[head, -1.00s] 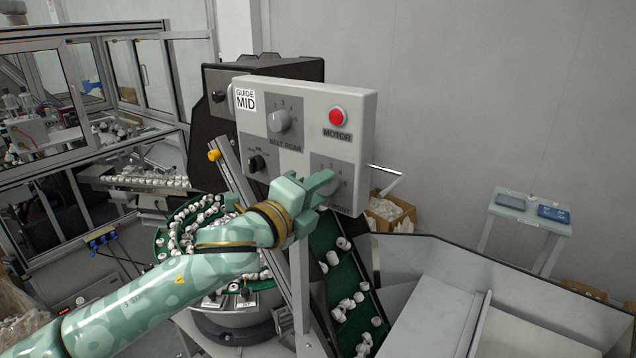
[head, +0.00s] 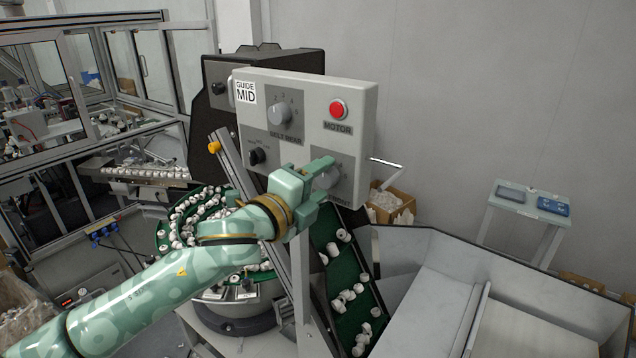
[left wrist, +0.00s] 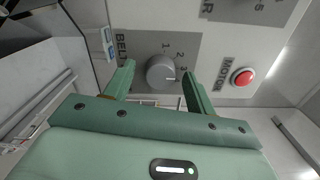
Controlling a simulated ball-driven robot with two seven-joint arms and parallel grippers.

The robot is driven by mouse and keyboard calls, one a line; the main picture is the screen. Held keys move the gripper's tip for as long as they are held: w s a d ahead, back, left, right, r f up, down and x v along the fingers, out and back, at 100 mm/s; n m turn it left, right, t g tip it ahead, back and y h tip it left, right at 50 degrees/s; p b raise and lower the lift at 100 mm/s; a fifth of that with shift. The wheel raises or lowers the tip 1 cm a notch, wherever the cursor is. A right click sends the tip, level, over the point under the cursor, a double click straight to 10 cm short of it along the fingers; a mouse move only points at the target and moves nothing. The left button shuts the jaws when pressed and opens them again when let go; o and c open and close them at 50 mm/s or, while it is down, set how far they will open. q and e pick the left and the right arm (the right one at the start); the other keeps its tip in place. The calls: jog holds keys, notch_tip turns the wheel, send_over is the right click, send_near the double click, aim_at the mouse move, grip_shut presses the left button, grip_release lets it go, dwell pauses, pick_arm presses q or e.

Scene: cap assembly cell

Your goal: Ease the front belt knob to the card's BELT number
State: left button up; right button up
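The front belt knob (head: 328,178) is a grey round dial at the lower right of the grey control panel (head: 310,84). It is partly hidden by my left gripper (head: 328,174) in the head view. In the left wrist view the knob (left wrist: 160,72) sits between my two open fingers (left wrist: 160,84), with a visible gap on each side. Its white mark points right, near or just past the 3; the exact setting is unclear. A white card (head: 246,92) on the panel reads GUIDE MID; I see no BELT number on it. My right gripper is out of view.
The red motor button (head: 337,109) is above the front knob. The rear belt knob (head: 280,113) and a black selector knob (head: 258,156) are to its left. A slanted metal rail (head: 240,180) stands beside my wrist. A green belt (head: 340,245) carries white caps below.

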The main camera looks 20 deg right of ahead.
pick_arm(q)
jog(key=b+v, duration=0.4)
jog(key=v, duration=1.2)
jog(key=shift+s, duration=0.15)
jog(key=shift+a, duration=0.1)
